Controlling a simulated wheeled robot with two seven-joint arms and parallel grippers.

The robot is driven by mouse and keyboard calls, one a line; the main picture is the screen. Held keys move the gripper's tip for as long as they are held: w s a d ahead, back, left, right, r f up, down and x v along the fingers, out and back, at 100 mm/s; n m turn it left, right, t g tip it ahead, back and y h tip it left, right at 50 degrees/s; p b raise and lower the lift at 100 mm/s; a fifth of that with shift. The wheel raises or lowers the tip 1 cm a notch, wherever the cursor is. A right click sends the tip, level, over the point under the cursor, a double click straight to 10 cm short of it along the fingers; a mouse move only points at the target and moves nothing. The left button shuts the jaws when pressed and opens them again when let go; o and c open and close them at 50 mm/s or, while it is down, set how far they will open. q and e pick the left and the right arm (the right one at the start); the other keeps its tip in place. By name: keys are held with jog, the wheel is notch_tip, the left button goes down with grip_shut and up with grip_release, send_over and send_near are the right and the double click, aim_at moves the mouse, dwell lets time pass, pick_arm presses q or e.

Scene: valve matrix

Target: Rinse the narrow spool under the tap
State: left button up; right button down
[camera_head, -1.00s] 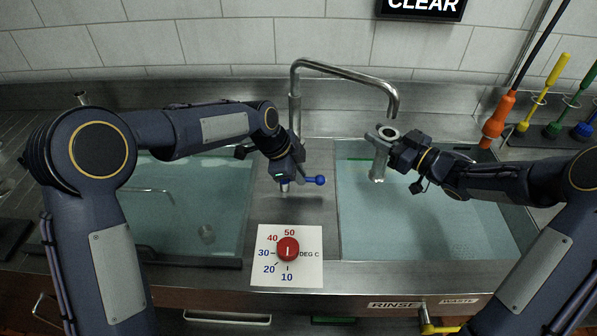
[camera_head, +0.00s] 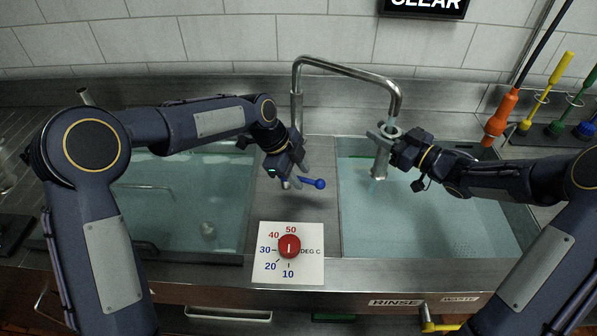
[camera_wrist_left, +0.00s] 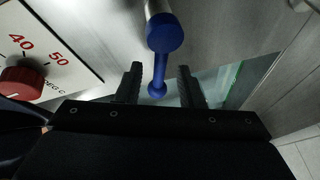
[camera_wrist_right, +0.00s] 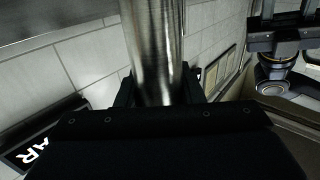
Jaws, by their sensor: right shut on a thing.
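The narrow spool (camera_head: 381,160), a metal tube with a flanged top, is upright beneath the end of the tap (camera_head: 394,92), over the right basin. My right gripper (camera_head: 391,141) is shut on it near its top. In the right wrist view the spool's metal barrel (camera_wrist_right: 155,45) stands between the fingers. A pale streak between spout and spool looks like running water.
The water-filled right basin (camera_head: 430,262) and left basin (camera_head: 185,260) flank a steel divider. A red temperature dial (camera_head: 289,246) sits on a white plate at the front. Brushes with coloured handles (camera_head: 497,118) stand at the right. A CLEAR sign (camera_head: 424,5) hangs above.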

pick_arm(q)
jog(key=v, duration=1.2)
dwell(0.5)
